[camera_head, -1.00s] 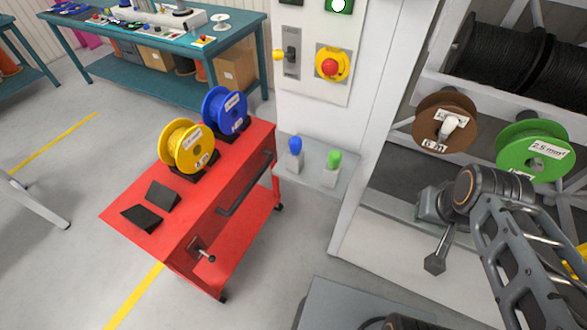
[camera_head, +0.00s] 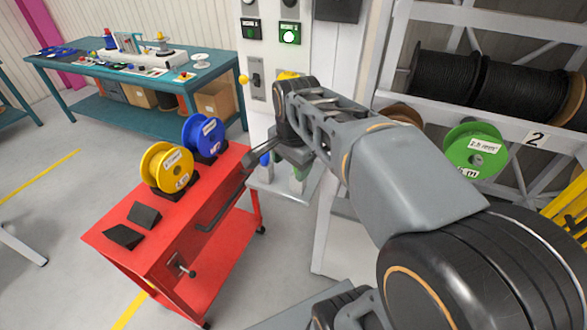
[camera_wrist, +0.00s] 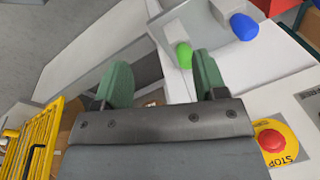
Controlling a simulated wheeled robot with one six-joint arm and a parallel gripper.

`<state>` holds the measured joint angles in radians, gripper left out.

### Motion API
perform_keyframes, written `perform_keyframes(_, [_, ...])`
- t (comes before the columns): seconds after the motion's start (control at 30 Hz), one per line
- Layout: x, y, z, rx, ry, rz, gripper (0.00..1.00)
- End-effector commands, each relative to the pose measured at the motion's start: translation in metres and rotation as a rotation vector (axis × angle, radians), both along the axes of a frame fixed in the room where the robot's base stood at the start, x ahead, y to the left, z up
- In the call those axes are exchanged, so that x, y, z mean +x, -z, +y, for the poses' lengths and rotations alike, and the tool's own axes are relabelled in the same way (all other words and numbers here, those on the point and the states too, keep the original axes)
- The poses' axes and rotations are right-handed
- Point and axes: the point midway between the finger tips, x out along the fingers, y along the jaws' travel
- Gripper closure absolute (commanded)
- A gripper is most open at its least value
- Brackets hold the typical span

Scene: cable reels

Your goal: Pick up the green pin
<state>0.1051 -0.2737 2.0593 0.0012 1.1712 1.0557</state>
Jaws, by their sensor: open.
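The green pin (camera_wrist: 184,55) stands on a small grey shelf (camera_wrist: 215,50), with the blue pin (camera_wrist: 243,27) beside it in the wrist view. My gripper (camera_wrist: 162,75) is open and empty. The green pin shows in the gap between its two green-padded fingers, nearer the right one, and looks to be beyond the fingertips. In the head view my gripper (camera_head: 268,152) is over the shelf by the panel. It hides much of the blue pin (camera_head: 265,158) and the green pin (camera_head: 300,171).
A red cart (camera_head: 150,225) with a yellow reel (camera_head: 166,168) and a blue reel (camera_head: 203,133) stands left of the shelf. A red emergency button (camera_wrist: 271,140) is on the panel close by. A rack with a green reel (camera_head: 474,150) stands right.

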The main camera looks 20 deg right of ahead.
Motion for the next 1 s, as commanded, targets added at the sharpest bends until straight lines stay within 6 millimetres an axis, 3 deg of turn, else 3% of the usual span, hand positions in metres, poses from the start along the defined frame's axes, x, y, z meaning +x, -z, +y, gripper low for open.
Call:
perform_keyframes(0.2, [0.045, -0.026, -0.028, 0.099, 0.694, 0.078, 0.35])
perform_keyframes(0.4, [0.071, -0.038, -0.048, 0.136, 1.160, 0.118, 0.35])
perform_keyframes(0.5, [0.078, -0.042, -0.055, 0.144, 1.308, 0.127, 0.35])
perform_keyframes(0.67, [0.083, -0.036, -0.061, 0.147, 1.434, 0.138, 0.35])
perform_keyframes(1.0, [0.084, 0.020, -0.061, 0.148, 1.460, 0.139, 0.35])
